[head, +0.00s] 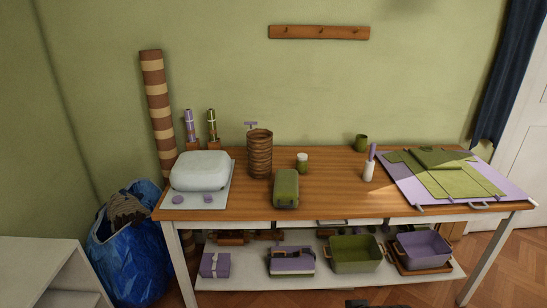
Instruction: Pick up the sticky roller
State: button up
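The sticky roller (369,171) appears to be the white cylinder with a thin purple handle. It stands upright, handle up, on the wooden table (330,200), right of centre and just left of the purple mat. Nothing touches it that I can see. A small dark shape at the bottom edge, right of centre, may be the tip of my gripper (357,303). It is well below and in front of the table, apart from the roller. Its fingers cannot be made out.
Left of the roller stand a green case (286,188), a small green jar (302,163) and a brown ribbed cylinder (259,154). A purple mat (480,188) with green sheets lies right. Boxes and bins fill the lower shelf (330,280).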

aim_at(369, 163)
jog(key=i+l, duration=0.2)
jog(key=i, duration=0.25)
jog(key=i+l, duration=0.15)
jog(key=i, duration=0.3)
jog(key=i+l, duration=0.2)
jog(key=i, duration=0.3)
jog(key=i+l+z, duration=0.1)
jog(key=i, duration=0.35)
